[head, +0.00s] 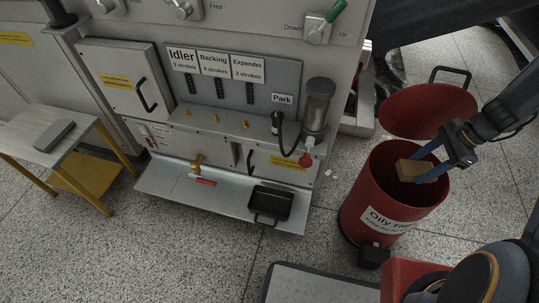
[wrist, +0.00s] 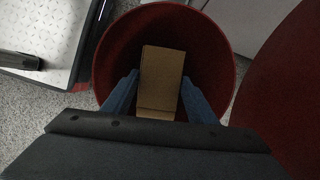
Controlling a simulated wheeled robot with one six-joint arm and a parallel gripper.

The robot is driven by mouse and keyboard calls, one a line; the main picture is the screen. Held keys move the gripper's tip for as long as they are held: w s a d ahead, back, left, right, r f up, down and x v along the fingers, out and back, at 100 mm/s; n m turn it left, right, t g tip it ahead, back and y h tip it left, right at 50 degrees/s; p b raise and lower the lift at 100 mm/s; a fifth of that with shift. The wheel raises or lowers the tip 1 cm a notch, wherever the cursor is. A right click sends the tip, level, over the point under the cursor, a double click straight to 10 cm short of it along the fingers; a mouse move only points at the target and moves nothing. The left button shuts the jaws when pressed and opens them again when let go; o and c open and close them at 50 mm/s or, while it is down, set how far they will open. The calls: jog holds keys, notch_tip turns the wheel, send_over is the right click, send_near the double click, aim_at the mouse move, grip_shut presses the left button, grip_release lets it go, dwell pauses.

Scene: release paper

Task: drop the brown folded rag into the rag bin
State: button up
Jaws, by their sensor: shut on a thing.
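The brown folded rag (head: 417,171) is between the blue fingers of my gripper (head: 428,167), which is shut on it. In the head view the rag shows at the mouth of the red rag bin (head: 372,196), labelled "Oily" with the rest partly unreadable. In the wrist view the rag (wrist: 161,82) lies inside the circle of the bin's rim (wrist: 229,62), with a blue finger at each side. The bin's round red lid (head: 428,110) stands open behind it. The bin's floor is hidden in shadow.
A grey machine with labelled panels and a front shelf (head: 180,194) stands left of the bin. A black tray (head: 270,203) sits on that shelf. A small table (head: 84,127) is at the far left. A black pedal (head: 374,256) is at the bin's foot.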

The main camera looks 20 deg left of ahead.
jog(key=shift+f, duration=0.45)
jog(key=o, duration=1)
jog(key=shift+d+r, duration=0.1)
jog(key=p+v, duration=0.1)
jog(key=v, duration=0.6)
jog(key=shift+d+r, duration=0.1)
jog(key=shift+r, duration=0.25)
